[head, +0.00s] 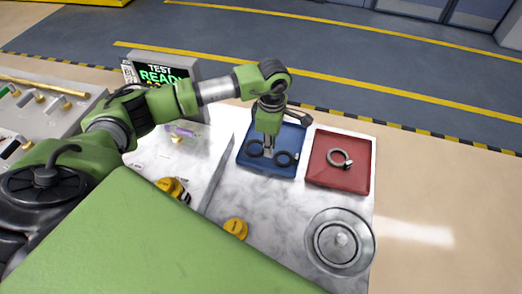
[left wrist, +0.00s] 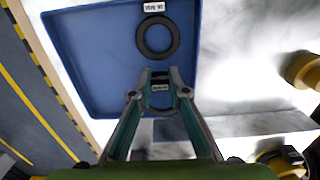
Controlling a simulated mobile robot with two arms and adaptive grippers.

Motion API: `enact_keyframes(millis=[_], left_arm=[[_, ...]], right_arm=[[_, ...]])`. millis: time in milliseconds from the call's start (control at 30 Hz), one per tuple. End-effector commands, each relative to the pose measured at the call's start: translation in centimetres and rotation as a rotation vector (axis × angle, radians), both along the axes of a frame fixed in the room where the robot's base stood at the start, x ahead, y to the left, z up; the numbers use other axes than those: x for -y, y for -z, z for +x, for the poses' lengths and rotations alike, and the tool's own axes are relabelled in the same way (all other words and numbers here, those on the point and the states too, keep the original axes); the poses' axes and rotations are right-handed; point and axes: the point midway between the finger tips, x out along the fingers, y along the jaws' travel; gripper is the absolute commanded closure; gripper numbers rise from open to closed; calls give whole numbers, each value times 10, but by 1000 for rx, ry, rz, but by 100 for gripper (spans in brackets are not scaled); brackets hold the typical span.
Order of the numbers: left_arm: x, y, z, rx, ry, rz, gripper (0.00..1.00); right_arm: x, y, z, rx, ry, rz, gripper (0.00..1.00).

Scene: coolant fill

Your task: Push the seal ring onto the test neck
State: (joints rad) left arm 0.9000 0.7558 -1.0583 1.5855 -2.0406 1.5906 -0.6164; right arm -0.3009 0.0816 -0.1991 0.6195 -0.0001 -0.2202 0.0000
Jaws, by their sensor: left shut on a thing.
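My left gripper (head: 268,150) is over the blue tray (head: 290,135), pointing down, its fingers shut on a dark seal ring (head: 254,148). In the left wrist view the fingertips (left wrist: 160,78) close on that ring's edge, and the fingers hide part of it. I cannot tell whether it is clear of the tray floor. A second dark ring (head: 284,158) lies in the tray; it also shows in the left wrist view (left wrist: 157,37), beside a small white label. I cannot tell for sure which fitting is the test neck. My right gripper is not in view.
A red tray (head: 325,178) with a metal clamp ring (head: 339,159) stands to the right. A round metal fitting (head: 340,242) is at the front right. Yellow caps (head: 236,228) stand on the table. A screen (head: 160,73) reading "TEST READY" stands behind my left arm.

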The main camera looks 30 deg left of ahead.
Motion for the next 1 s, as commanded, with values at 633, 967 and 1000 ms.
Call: enact_keyframes(millis=[633, 967, 1000], left_arm=[[0, -41, 0, 0, 1, 0, 100], [4, -44, -2, 2, 49, -1, 100], [7, -48, -3, 4, 90, -2, 100]], right_arm=[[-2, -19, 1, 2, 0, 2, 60], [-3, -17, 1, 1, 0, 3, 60], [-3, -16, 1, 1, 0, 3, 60]])
